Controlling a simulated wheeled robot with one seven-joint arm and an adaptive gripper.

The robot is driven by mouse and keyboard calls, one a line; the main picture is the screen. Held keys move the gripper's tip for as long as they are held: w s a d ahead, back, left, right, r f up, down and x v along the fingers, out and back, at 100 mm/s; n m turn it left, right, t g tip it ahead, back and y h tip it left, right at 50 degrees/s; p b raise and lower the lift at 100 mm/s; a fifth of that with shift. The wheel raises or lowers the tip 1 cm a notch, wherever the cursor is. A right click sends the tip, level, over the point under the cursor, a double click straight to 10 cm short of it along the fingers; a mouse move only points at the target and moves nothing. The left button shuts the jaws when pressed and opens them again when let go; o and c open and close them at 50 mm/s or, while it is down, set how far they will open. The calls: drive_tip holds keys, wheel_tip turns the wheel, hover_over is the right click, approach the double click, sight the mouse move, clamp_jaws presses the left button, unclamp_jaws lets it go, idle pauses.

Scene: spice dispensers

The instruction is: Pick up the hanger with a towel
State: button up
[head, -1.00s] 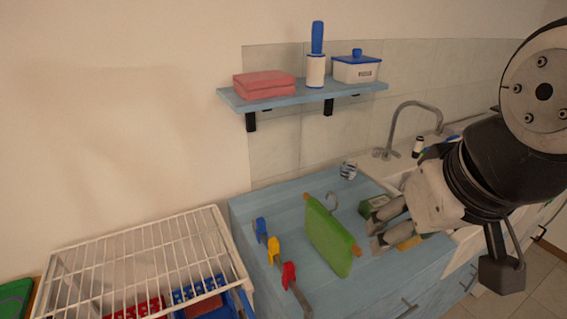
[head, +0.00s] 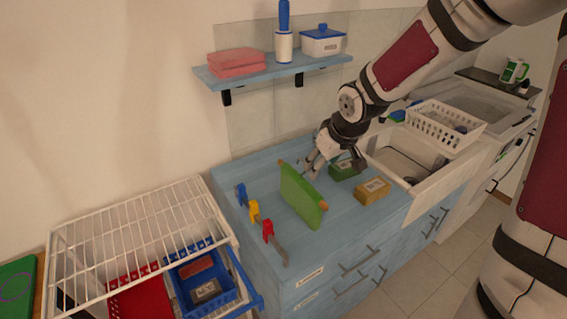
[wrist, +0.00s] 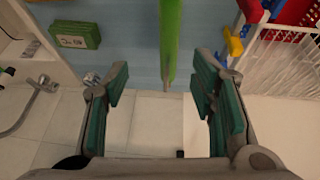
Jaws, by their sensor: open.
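The green towel (head: 300,197) hangs over a hanger whose orange-brown ends show, standing on edge on the blue counter. My gripper (head: 312,168) is open just behind and above the towel, near the middle of its top edge. The hanger's hook cannot be made out in the head view; my gripper is in front of that area. In the wrist view my gripper (wrist: 162,78) has its two teal-padded fingers spread wide. The towel (wrist: 169,40) shows there as a thin green strip ahead, lined up between the fingers, with no clear contact.
Blue, yellow and red clips (head: 254,211) stand left of the towel. A green box (head: 345,169) and a yellow box (head: 372,191) stand right of it. The shelf (head: 275,67) is above. A white wire rack (head: 130,228) is at left, the sink (head: 405,165) at right.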

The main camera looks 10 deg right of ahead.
sight(303, 180)
drive_tip(key=shift+t+y, duration=0.3)
drive_tip(key=shift+y, duration=0.4)
drive_tip(key=x, duration=0.3)
drive_tip(key=b+x, duration=0.1)
drive_tip(key=x, duration=0.3)
drive_tip(key=b+x, duration=0.1)
drive_tip(key=x, duration=0.2)
drive_tip(key=shift+w+a, duration=0.2)
drive_tip(key=shift+w, duration=0.35)
drive_tip(key=shift+b+x, duration=0.4)
drive_tip(key=shift+x, duration=2.15)
drive_tip(key=shift+s+a, duration=0.1)
drive_tip(key=shift+c, duration=0.6)
clamp_jaws()
